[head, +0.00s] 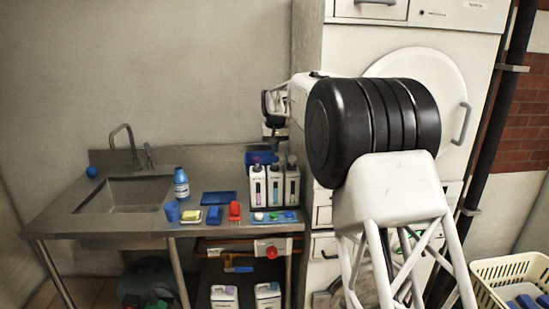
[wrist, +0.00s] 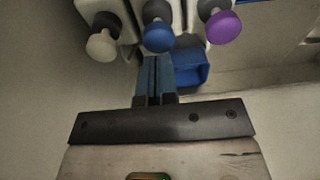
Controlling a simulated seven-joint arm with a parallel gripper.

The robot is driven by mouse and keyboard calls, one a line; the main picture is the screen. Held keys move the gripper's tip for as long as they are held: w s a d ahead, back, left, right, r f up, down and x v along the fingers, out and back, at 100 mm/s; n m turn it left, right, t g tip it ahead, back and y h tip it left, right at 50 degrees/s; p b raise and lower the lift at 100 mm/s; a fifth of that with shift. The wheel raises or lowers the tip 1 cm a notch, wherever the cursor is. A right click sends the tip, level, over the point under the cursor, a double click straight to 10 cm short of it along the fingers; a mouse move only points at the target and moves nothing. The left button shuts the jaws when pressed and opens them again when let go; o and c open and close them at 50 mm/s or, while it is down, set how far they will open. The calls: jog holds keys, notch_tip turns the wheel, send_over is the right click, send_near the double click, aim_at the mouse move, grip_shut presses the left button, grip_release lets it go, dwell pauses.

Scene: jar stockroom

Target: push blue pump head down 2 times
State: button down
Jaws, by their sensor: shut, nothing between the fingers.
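The blue pump head (wrist: 158,36) shows in the wrist view between a cream pump head (wrist: 101,45) on the left and a purple pump head (wrist: 222,27) on the right. Each sits on a white bottle. In the head view the middle bottle (head: 275,187) stands in a row of three at the right end of the steel counter. My gripper (wrist: 154,62) is shut and empty, its fingertips just below the blue head in the picture. In the head view my gripper (head: 273,132) hangs above the bottles. I cannot tell whether it touches the blue head.
A blue bin (wrist: 190,72) lies beside my fingers in the wrist view. On the counter are a blue spray bottle (head: 181,184), a blue cup (head: 172,211), a red item (head: 235,211) and a blue tray (head: 219,198). The sink (head: 125,195) is at left. A white cabinet (head: 335,60) stands right of the bottles.

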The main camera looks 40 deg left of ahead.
aim_at(275, 157)
jog(key=shift+f, duration=1.8)
jog(key=shift+r, duration=1.8)
notch_tip(275, 157, up, 6)
dwell(0.6)
jog(key=shift+r, duration=0.1)
dwell(0.5)
